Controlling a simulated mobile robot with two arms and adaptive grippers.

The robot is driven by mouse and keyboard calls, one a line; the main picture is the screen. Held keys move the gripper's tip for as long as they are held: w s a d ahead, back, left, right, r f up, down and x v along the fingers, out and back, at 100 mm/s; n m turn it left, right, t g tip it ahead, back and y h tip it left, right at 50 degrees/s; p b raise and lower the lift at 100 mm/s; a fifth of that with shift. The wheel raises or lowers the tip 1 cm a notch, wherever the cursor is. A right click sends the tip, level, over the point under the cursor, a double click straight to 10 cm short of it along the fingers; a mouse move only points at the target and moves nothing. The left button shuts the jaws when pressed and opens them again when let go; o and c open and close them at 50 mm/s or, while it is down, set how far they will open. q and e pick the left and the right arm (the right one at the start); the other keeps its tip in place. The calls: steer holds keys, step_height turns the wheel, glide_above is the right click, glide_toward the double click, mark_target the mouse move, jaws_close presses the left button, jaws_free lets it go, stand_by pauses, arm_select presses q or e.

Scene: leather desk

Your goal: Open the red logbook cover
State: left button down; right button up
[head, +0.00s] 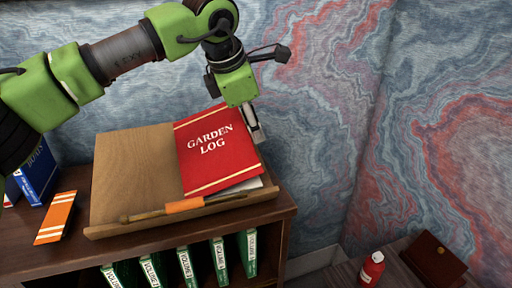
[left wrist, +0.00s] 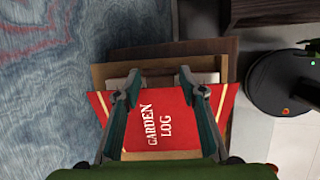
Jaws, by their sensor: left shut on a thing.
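The red logbook (head: 215,150), titled "GARDEN LOG", lies on the right part of a slanted wooden stand (head: 130,165). Its cover is closed over most of the pages, with white page edges (head: 243,189) showing at the lower right, and looks slightly raised there. My left gripper (head: 258,136) is at the cover's right edge, shut on the cover. In the left wrist view its fingers (left wrist: 160,75) are spread across the red cover (left wrist: 155,120); the exact contact is hard to see. My right gripper is not in view.
A wooden stick with an orange sleeve (head: 183,206) lies along the stand's front lip. An orange striped book (head: 56,218) and a blue book (head: 38,172) are at left. Green binders (head: 186,265) fill the shelf below. A red bottle (head: 371,268) stands lower right. A patterned wall is behind.

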arm_select(q)
steer(key=a+r+h+b, duration=0.1)
steer(key=s+r+h+b, duration=0.1)
steer(key=b, duration=0.1)
steer(key=shift+s+a+r+t, duration=0.3)
steer(key=shift+a, duration=0.1)
steer(key=shift+s+a+r+h+b, duration=0.25)
steer(key=shift+s+r+h+b, duration=0.1)
steer(key=shift+r+h, duration=0.2)
steer(key=shift+w, duration=0.1)
